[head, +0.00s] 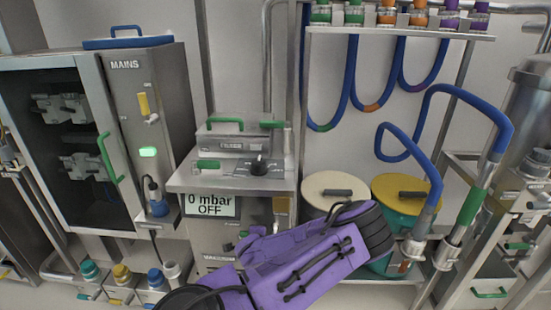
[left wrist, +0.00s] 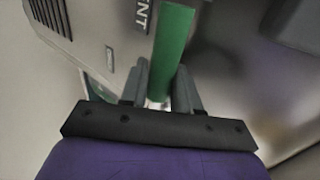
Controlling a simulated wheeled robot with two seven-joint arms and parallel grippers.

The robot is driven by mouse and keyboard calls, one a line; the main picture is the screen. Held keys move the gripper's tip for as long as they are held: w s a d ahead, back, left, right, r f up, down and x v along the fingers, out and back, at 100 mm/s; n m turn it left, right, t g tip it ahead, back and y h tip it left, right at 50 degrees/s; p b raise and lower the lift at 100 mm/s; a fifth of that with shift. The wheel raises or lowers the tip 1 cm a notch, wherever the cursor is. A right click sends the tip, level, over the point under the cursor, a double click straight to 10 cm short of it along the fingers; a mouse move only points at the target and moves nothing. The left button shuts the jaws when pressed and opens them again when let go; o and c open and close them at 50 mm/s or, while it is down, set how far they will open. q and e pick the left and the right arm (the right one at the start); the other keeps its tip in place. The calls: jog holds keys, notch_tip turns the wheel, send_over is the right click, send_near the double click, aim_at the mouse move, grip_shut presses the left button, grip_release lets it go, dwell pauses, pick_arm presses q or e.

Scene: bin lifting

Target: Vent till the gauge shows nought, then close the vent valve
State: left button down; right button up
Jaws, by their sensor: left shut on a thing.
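The gauge display (head: 210,206) on the front of the middle unit reads "0 mbar" and "OFF". My purple left arm crosses the lower middle of the head view, in front of the unit's lower part. In the left wrist view, my left gripper (left wrist: 160,88) is shut on a green valve handle (left wrist: 173,45), which stands up between its two grey fingers. A partly cut-off label ending in "NT" is on the grey panel beside the handle. My arm mostly hides the valve in the head view. My right gripper is not in view.
A "MAINS" cabinet (head: 150,75) with a green door handle stands at the left. A rack (head: 400,32) with blue hoses is at the back right. Two lidded drums (head: 335,188) stand below it.

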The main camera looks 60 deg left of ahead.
pick_arm(q)
jog(key=shift+r, duration=0.1)
dwell(0.4)
jog(key=c, duration=1)
grip_release()
jog(key=shift+o, duration=0.2)
jog(key=v, duration=1)
jog(key=shift+d, duration=0.25)
jog(key=shift+r, duration=0.1)
